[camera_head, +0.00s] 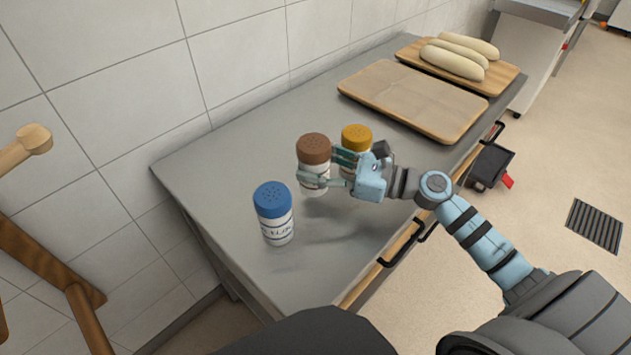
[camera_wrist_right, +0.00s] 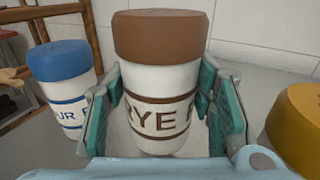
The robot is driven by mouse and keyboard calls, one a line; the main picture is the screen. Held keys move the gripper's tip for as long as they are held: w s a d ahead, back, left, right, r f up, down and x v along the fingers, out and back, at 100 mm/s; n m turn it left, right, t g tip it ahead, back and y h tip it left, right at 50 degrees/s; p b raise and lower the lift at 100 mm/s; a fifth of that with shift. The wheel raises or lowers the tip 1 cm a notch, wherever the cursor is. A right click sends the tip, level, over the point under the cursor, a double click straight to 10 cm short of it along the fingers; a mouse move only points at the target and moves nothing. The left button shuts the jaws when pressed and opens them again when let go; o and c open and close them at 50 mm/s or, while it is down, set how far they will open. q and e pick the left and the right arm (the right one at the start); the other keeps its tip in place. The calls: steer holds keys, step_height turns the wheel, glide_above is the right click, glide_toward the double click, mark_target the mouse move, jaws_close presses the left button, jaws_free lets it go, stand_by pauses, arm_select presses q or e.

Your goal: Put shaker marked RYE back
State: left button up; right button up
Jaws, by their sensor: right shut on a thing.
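The shaker marked RYE (camera_wrist_right: 157,80) has a brown lid and a white body with a brown label band. In the head view the RYE shaker (camera_head: 313,150) is on or just above the grey counter, between the blue-lidded and yellow-lidded shakers; I cannot tell whether its base touches. My right gripper (camera_head: 322,168) is shut on it, with a finger on each side of its body in the right wrist view (camera_wrist_right: 157,110). My left gripper is not in view.
A blue-lidded shaker (camera_head: 274,213) stands nearer on the grey counter (camera_head: 240,150). A yellow-lidded shaker (camera_head: 356,140) stands close behind my right gripper. An empty wooden board (camera_head: 415,98) and a board with pale loaves (camera_head: 455,62) lie farther back. A tiled wall borders the counter.

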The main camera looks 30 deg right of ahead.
step_height(320, 180, down, 3)
steer(key=shift+f+b, duration=0.15)
steer(key=shift+b, duration=0.15)
steer(key=shift+f, duration=0.15)
steer(key=o, duration=1.3)
